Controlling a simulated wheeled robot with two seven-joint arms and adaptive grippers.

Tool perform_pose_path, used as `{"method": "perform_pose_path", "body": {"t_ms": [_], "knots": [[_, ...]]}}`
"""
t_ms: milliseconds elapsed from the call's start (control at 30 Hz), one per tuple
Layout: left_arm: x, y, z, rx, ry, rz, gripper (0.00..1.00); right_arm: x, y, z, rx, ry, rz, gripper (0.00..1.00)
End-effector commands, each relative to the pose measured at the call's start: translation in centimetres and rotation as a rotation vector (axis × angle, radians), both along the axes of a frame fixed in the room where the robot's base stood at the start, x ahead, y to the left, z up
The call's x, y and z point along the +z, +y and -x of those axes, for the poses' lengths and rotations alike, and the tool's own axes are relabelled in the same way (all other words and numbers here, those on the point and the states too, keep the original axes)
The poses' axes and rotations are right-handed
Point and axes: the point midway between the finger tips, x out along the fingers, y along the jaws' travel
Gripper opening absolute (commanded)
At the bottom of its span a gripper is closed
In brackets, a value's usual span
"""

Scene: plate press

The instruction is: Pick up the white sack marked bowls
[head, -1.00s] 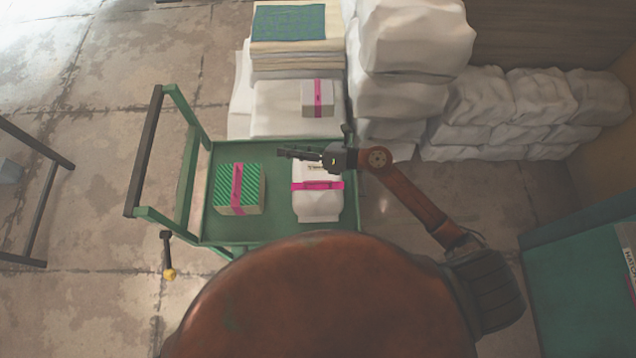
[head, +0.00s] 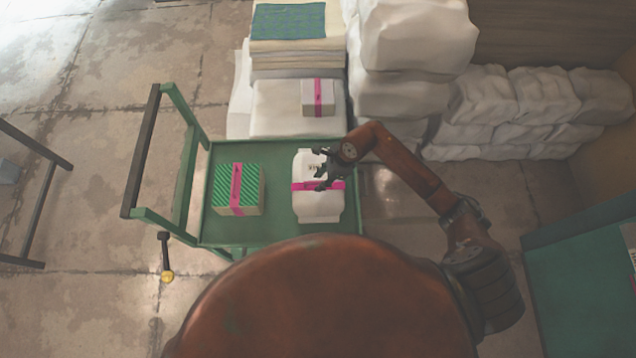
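A white sack (head: 317,207) with a pink band stands on the right part of the green cart (head: 277,229). A small dark label near its top is partly hidden and too small to read. My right gripper (head: 322,171) is over the sack's upper right part, pointing down at it. Its dark fingers seem apart, with nothing visibly held; whether they touch the sack cannot be told. My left gripper is not in view.
A green striped box (head: 238,189) with a pink band sits left of the sack on the cart. A small white box (head: 318,97) lies on stacked white goods behind. White sacks (head: 410,40) are piled at the back right. A teal surface (head: 585,275) is at right.

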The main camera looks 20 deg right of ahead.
Motion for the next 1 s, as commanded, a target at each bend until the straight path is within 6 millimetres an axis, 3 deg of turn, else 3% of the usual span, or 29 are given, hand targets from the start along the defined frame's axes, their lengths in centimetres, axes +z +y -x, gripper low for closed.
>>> {"method": "perform_pose_path", "body": {"t_ms": [200, 900, 1000], "knots": [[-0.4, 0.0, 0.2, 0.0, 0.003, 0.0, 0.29, -1.9, 0.7, -0.2, -0.001, 0.0, 0.0, 0.29], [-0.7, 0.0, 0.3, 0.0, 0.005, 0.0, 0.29, -2.3, 0.7, -0.2, -0.001, -0.001, 0.0, 0.29], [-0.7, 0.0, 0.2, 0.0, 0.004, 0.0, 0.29, -2.2, 0.7, -0.2, -0.001, -0.001, -0.001, 0.23]]}}
